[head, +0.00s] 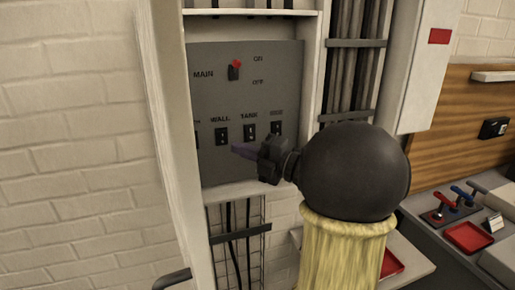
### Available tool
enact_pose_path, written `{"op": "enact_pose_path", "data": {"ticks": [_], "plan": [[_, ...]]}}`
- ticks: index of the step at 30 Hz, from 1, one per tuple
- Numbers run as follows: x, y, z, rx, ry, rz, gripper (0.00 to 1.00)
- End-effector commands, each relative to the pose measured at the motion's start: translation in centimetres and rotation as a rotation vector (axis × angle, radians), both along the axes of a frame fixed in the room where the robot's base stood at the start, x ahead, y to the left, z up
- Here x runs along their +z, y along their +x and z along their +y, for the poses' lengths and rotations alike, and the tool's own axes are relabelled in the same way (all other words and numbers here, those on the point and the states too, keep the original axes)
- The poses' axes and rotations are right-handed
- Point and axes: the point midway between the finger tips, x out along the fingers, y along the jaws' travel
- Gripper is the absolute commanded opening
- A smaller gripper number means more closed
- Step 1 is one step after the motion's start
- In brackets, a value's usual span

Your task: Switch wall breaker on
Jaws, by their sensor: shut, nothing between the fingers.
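The wall breaker (222,135) is a small dark switch under the label "WALL" on a grey panel (210,75) inside an open cabinet. Its lever position is too small to tell. The tank breaker (249,129) is right of the wall breaker, above my gripper. The main switch (234,70), with a red tip, sits higher up between "ON" and "OFF".
Another breaker (276,128) is at the right, its label hard to read. The cabinet's left edge (165,120) and lower shelf (232,192) frame the panel. Cables (358,60) run at the right. A counter with red trays (468,237) and levers (452,203) stands further right.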

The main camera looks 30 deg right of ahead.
Motion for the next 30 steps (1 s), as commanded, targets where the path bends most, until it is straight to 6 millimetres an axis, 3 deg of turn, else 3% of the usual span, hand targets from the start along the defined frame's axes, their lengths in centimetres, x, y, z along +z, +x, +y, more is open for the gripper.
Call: {"op": "enact_pose_path", "data": {"ticks": [5,12,30], "plan": [[0.7,2.7,1.9,0.003,0.001,0.001,0.0],[1.2,5.8,1.1,-0.001,0.0,0.0,0.0],[1.1,6.6,1.3,0.006,0.001,0.01,0.0]]}}
